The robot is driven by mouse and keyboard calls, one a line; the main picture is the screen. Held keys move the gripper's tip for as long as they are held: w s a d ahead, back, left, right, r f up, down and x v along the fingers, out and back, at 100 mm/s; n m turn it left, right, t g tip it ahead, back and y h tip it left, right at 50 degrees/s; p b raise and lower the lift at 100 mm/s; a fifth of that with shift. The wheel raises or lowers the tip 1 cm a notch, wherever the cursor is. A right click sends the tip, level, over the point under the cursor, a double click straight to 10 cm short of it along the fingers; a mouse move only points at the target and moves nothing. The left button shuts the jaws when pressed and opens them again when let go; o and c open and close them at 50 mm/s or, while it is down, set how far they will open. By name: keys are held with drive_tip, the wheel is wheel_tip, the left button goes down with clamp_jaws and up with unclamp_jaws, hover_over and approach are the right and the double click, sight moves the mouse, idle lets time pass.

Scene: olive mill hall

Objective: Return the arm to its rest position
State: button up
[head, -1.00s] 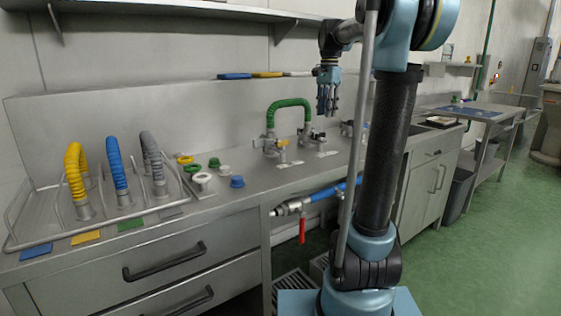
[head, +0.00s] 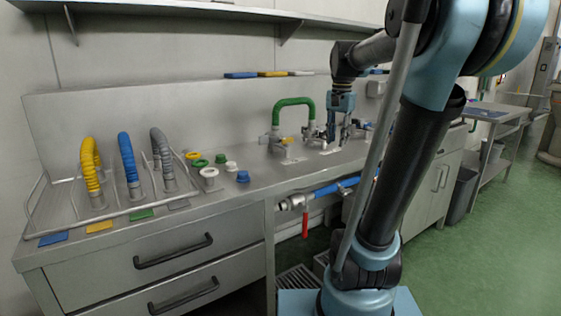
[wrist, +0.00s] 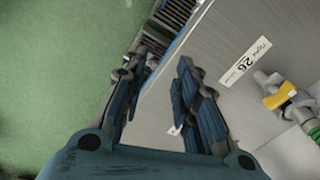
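My gripper (head: 340,132) hangs from my arm over the right part of the steel counter (head: 258,205), fingers pointing down, in front of the back wall. In the wrist view my gripper (wrist: 157,85) has its two fingers apart, with nothing held between them. Below it are the counter's front edge and the green floor (wrist: 50,60). A green hose (head: 292,102) joins two valve fittings on the counter, just left of my gripper. One fitting's yellow handle (wrist: 281,97) shows at the right of the wrist view, apart from the fingers.
Yellow, blue and grey hoses (head: 130,165) stand in a railed rack at the left. Several coloured caps and rings (head: 220,160) lie beside it. A shelf (head: 200,12) runs above. A blue pipe with a red handle (head: 305,222) is under the counter. Green floor is clear at the right.

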drive_tip(key=s+f+n+t, duration=0.1)
drive_tip(key=s+f+n, duration=0.6)
drive_tip(key=s+f, duration=1.3)
wheel_tip(320, 180, down, 4)
drive_tip(key=shift+s+a+r+n, duration=0.15)
drive_tip(key=shift+s+r+n, duration=0.05)
drive_tip(key=shift+n, duration=0.2)
